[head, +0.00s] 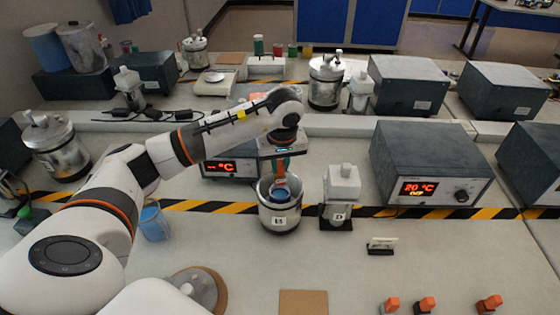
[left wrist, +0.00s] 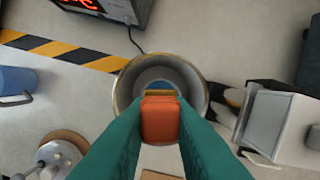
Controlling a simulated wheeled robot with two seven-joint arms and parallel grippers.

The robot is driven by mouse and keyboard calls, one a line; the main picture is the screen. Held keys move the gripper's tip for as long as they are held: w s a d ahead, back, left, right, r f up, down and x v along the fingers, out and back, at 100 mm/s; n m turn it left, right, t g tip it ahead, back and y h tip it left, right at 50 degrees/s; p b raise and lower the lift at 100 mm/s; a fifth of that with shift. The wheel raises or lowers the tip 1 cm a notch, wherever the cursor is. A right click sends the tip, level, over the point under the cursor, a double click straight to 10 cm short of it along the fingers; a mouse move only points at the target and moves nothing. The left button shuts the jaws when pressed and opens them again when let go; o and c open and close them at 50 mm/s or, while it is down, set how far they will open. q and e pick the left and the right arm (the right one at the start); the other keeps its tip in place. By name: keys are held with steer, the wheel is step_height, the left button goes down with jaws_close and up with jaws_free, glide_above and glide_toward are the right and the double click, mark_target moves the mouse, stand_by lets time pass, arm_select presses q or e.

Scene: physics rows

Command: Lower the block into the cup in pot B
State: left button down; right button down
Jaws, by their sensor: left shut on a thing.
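Pot B (head: 280,222), a metal pot with a label "B", stands on the bench near the middle of the head view. A blue cup (head: 279,197) sits inside it; in the left wrist view only part of the cup (left wrist: 157,87) shows past the block. My left gripper (head: 281,178), with teal fingers, points down over the pot's mouth. It is shut on an orange-red block (left wrist: 160,118). The block's lower end lines up with the cup in the left wrist view; whether it touches the cup, I cannot tell. My right gripper is not in view.
A white-topped container labelled D (head: 341,190) stands close right of the pot. A display box (head: 232,167) is behind it. A blue beaker (head: 154,222) and a round lid (head: 196,290) are to the left. The bench in front of the pot is mostly clear.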

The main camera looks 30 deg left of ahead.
mark_target(281, 177)
arm_select(q)
step_height(281, 177, down, 2)
steer(key=shift+f+b, duration=0.1)
steer(key=shift+b, duration=0.7)
step_height(281, 177, down, 4)
steer(key=b, duration=0.3)
steer(key=shift+r, duration=0.25)
steer(key=shift+f+b, duration=0.5)
steer(key=shift+d, duration=0.1)
steer(key=c, duration=1.6)
jaws_free()
